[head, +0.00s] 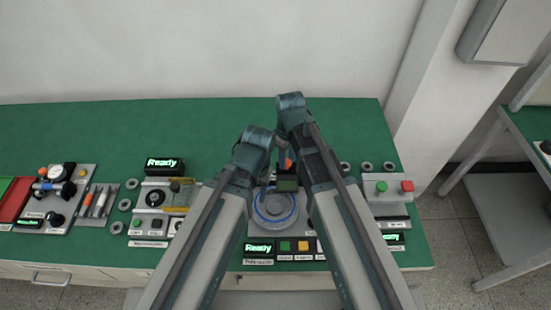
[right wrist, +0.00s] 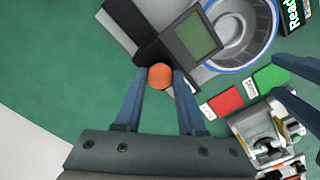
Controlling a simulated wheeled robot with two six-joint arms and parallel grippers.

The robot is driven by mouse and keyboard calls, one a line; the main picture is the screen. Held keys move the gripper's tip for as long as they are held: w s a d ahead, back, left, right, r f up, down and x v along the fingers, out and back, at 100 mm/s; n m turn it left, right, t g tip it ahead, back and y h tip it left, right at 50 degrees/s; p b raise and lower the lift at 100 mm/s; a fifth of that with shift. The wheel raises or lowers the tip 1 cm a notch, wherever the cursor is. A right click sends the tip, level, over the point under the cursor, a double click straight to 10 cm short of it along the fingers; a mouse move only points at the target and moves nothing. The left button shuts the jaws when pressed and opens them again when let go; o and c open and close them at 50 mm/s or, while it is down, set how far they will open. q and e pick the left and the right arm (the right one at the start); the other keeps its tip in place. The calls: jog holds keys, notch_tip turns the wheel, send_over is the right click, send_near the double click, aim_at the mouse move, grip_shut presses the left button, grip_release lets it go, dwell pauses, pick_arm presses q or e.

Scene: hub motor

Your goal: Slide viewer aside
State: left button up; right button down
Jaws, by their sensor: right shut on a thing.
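The viewer is a dark box with a grey-green screen (head: 287,185), beside the round grey hub motor with a blue ring (head: 273,207). In the right wrist view the viewer (right wrist: 190,45) is by the rim of the hub motor (right wrist: 240,30), with an orange knob (right wrist: 160,76) at its near end. My right gripper (right wrist: 160,78) is shut on this knob, one finger on each side. In the head view, my arms hide much of the motor's surroundings. Two blue fingers, seemingly of my left gripper (right wrist: 275,76), enter the right wrist view from the right, apart and empty.
A panel with a "Ready" display (head: 258,248) and coloured buttons lies in front of the motor. A station with green and red buttons (head: 394,186) is to the right. Loose rings, tools and a red tray (head: 14,199) lie left. The green bench (head: 90,125) is clear at the back.

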jog(key=d, duration=0.7)
jog(key=shift+d, duration=0.25)
jog(key=c, duration=0.8)
grip_release()
pick_arm(q)
jog(key=shift+d, duration=0.1)
pick_arm(e)
jog(key=o, duration=0.3)
jog(key=shift+d, duration=0.15)
pick_arm(q)
jog(key=shift+r, duration=0.1)
pick_arm(e)
jog(key=shift+r, duration=0.1)
pick_arm(q)
jog(key=shift+r+p, duration=0.5)
jog(key=shift+p, duration=0.1)
notch_tip(320, 180, up, 13)
jog(key=p, duration=1.2)
jog(key=shift+f+p, duration=0.2)
jog(key=shift+p, duration=0.1)
pick_arm(e)
notch_tip(320, 180, up, 14)
jog(key=shift+f, duration=0.2)
